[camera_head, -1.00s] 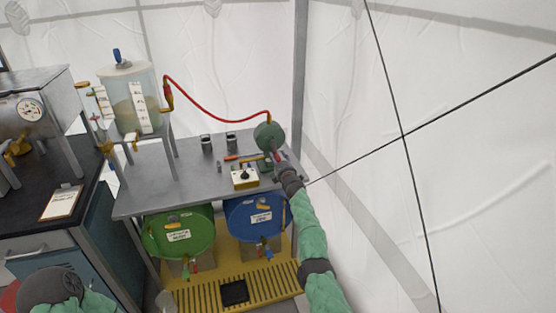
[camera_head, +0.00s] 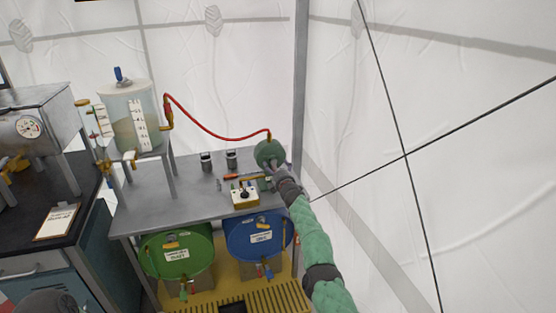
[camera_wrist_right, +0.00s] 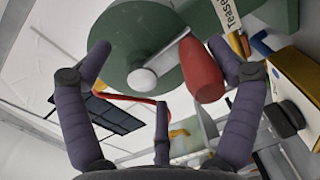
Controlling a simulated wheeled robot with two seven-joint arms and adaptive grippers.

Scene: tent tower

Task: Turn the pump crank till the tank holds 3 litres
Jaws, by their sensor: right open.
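The green round pump (camera_head: 268,152) stands at the back right of the grey metal table. In the right wrist view its green wheel (camera_wrist_right: 130,40) has a pale round knob, and the red crank handle (camera_wrist_right: 201,70) sticks out towards me. My right gripper (camera_head: 279,172) is at the pump; in its wrist view its fingers (camera_wrist_right: 158,50) are open, with the red handle between them, close to the right finger. I cannot tell whether they touch. The clear tank (camera_head: 118,104) stands at the left with a white scale and cloudy contents; its level is too small to read.
A red hose (camera_head: 205,120) runs from tank to pump. On the table (camera_head: 185,190) are two dark cups and a yellow box (camera_head: 245,199) with a black knob. Green (camera_head: 175,262) and blue (camera_head: 255,243) barrels lie below. A clipboard (camera_head: 56,221) lies at left.

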